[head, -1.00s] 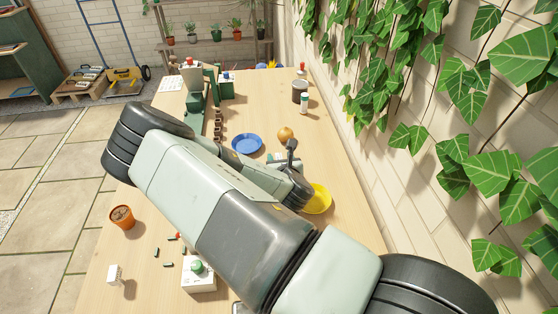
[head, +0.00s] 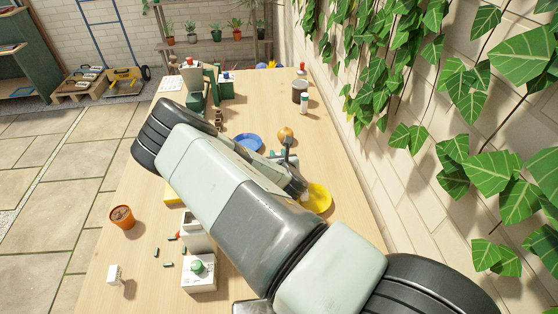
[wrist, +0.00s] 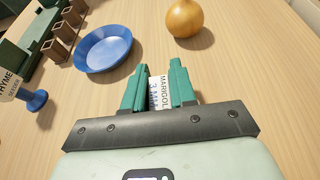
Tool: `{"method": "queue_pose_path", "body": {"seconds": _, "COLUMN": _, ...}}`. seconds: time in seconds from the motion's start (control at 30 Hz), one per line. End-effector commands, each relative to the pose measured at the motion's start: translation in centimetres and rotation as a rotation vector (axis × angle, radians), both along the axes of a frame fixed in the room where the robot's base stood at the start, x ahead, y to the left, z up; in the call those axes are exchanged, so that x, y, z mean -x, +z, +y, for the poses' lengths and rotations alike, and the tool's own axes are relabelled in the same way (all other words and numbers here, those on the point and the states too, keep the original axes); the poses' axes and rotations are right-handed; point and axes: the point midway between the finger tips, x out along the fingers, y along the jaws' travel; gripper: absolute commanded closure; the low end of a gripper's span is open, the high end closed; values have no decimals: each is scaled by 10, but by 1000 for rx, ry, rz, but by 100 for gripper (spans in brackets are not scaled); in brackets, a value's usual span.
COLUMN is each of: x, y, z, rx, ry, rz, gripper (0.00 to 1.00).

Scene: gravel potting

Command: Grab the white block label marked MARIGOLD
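The white label marked MARIGOLD (wrist: 160,92) shows in the wrist view between the two green fingers of my gripper (wrist: 160,85). Its lettering runs lengthwise, and the fingers hide its sides. The fingers are apart, one on each side of the label. I cannot tell whether they press on it. In the head view my gripper is low over the table near the blue dish, largely hidden by my arm, and the lettering is too small to read.
A blue dish (wrist: 103,49) and a round tan object (wrist: 190,18) lie beyond the fingers. A label marked THYME (wrist: 10,84) is at the left, by small brown pots (wrist: 54,50). A yellow dish (head: 318,198) and an orange pot (head: 122,217) stand on the table.

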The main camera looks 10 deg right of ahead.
Motion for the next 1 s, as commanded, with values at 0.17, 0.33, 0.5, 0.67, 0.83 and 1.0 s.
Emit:
{"method": "queue_pose_path", "body": {"seconds": 0.17, "x": 0, "y": 0, "z": 0, "rx": 0, "ry": 0, "rz": 0, "gripper": 100}}
{"method": "queue_pose_path", "body": {"seconds": 0.33, "x": 0, "y": 1, "z": 0, "rx": 0, "ry": 0, "rz": -1, "gripper": 100}}
{"method": "queue_pose_path", "body": {"seconds": 0.5, "x": -1, "y": 18, "z": 1, "rx": 0, "ry": 1, "rz": -3, "gripper": 100}}
{"method": "queue_pose_path", "body": {"seconds": 0.67, "x": 0, "y": 51, "z": 1, "rx": -1, "ry": 1, "rz": -3, "gripper": 100}}
{"method": "queue_pose_path", "body": {"seconds": 0.83, "x": 0, "y": 82, "z": 1, "rx": -1, "ry": 1, "rz": -3, "gripper": 100}}
{"method": "queue_pose_path", "body": {"seconds": 1.0, "x": -9, "y": 88, "z": 10, "rx": -3, "ry": 46, "rz": -1, "gripper": 100}}
